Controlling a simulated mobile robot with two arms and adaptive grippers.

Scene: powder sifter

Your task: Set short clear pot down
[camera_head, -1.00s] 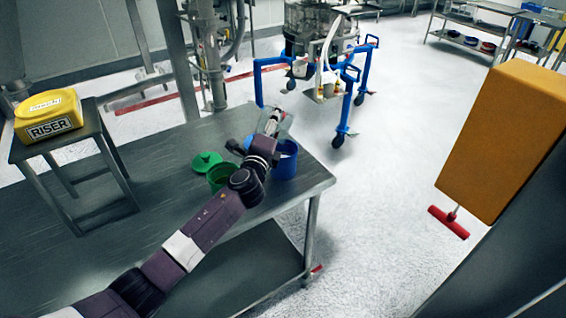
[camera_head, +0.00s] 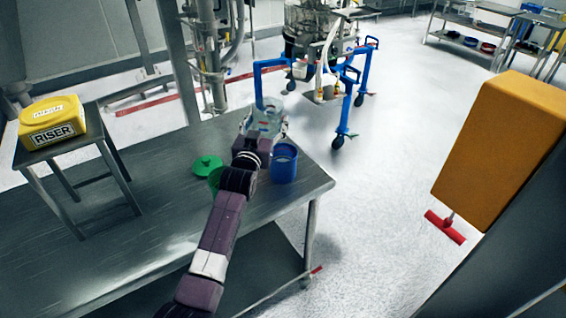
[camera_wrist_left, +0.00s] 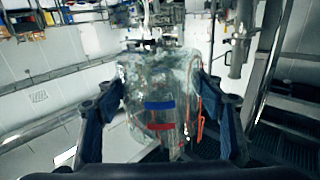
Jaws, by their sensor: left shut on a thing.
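The short clear pot (camera_head: 268,113) is a transparent vessel near the back right corner of the steel table (camera_head: 120,225). My left gripper (camera_head: 265,130) is shut on it, with a finger on each side. The left wrist view shows the clear pot (camera_wrist_left: 160,95) upright between the two fingers of my left gripper (camera_wrist_left: 162,108), with a blue band and a red band on its wall. The gripper and arm partly hide the pot's lower part in the head view, so I cannot tell whether it touches the table. My right gripper is not in view.
A blue container (camera_head: 284,165) stands just right of the gripper. A green pot (camera_head: 214,180) is partly behind my arm, with a green lid (camera_head: 207,166) beside it. A yellow RISER block (camera_head: 52,122) sits on a small stand at left.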

